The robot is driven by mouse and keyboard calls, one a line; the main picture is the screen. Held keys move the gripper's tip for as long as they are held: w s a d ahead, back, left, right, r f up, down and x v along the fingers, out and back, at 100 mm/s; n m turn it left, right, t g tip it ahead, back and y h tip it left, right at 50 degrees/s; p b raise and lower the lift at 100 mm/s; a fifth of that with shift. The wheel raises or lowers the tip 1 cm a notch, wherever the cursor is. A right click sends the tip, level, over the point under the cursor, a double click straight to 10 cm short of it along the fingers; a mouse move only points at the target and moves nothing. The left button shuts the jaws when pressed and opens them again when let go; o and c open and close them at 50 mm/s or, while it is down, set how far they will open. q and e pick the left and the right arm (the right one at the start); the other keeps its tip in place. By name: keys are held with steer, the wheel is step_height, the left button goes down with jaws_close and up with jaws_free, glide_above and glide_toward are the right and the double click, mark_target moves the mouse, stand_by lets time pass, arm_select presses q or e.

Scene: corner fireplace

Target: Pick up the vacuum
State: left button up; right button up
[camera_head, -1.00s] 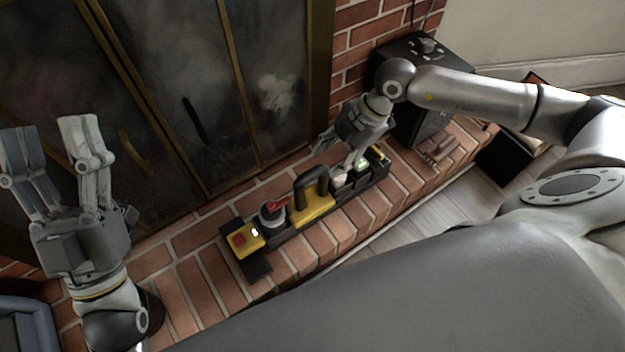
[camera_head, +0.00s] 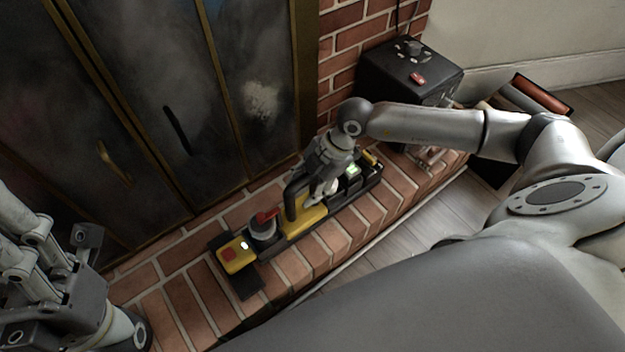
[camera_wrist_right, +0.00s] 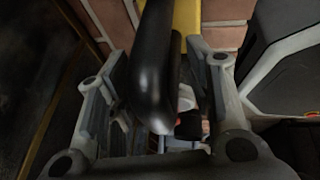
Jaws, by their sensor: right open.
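The vacuum appears to be the long black and yellow unit lying along the brick ledge; its yellow body (camera_head: 306,219) carries an upright black curved handle (camera_head: 292,196). My right gripper (camera_head: 308,188) is over the unit, right beside the handle. In the right wrist view the black handle (camera_wrist_right: 153,65) stands between the two spread fingers of my right gripper (camera_wrist_right: 165,85), with yellow body (camera_wrist_right: 187,18) beyond it. I cannot tell whether a finger touches the handle. My left gripper (camera_head: 25,240) is at the lower left, apart from the unit, its fingertips cut off.
A dark fireplace screen (camera_head: 170,110) stands close behind the ledge (camera_head: 180,298). A black box with a knob (camera_head: 410,75) stands at the ledge's far end. The wooden floor (camera_head: 425,220) in front of the ledge is bare.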

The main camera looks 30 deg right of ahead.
steer(key=shift+w+a+f, duration=0.1)
steer(key=shift+a+f, duration=0.15)
steer(key=shift+f, duration=0.35)
